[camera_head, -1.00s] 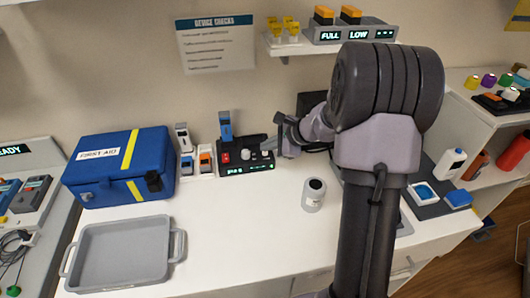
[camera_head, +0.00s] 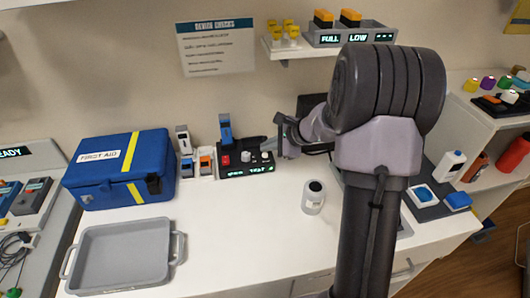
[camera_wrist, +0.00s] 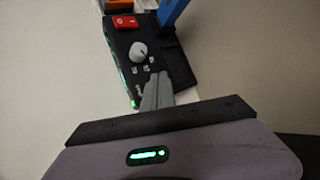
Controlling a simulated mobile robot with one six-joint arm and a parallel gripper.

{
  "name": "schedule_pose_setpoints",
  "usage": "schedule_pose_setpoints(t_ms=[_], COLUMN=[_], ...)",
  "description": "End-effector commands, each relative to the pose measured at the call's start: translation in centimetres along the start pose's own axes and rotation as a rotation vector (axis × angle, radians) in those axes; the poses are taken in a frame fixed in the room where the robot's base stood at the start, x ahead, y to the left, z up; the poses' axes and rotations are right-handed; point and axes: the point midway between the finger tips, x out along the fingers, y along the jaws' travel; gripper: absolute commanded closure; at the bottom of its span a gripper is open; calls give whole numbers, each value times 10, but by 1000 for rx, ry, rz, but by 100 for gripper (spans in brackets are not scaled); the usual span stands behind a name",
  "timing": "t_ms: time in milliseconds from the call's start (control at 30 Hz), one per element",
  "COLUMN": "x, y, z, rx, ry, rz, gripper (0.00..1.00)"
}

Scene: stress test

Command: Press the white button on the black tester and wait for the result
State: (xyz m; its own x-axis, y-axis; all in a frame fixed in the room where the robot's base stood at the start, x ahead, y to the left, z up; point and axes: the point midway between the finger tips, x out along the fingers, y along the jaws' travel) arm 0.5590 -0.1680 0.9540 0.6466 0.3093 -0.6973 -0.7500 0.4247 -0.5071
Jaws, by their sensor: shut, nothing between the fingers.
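The black tester (camera_head: 234,172) stands on the white counter against the wall, with a lit text strip along its front. My gripper (camera_head: 273,147) is shut and empty, just right of and close above the white button. In the wrist view the closed fingers (camera_wrist: 157,82) overlap the tester (camera_wrist: 176,66) and hide part of its top. I cannot tell whether they touch it.
Small devices (camera_head: 206,162) and a blue first aid case (camera_head: 120,170) stand left of the tester. A grey tray (camera_head: 125,224) lies in front. The counter between tray and bottle is clear.

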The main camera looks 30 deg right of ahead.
Motion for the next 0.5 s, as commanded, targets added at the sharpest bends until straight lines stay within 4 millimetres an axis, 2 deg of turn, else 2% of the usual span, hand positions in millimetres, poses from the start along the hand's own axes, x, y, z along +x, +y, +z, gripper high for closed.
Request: schedule_pose_setpoints(t_ms=[500], x=[-9], y=[-7], z=[7], rx=[1], ry=[0], rz=[-1], gripper=[100])
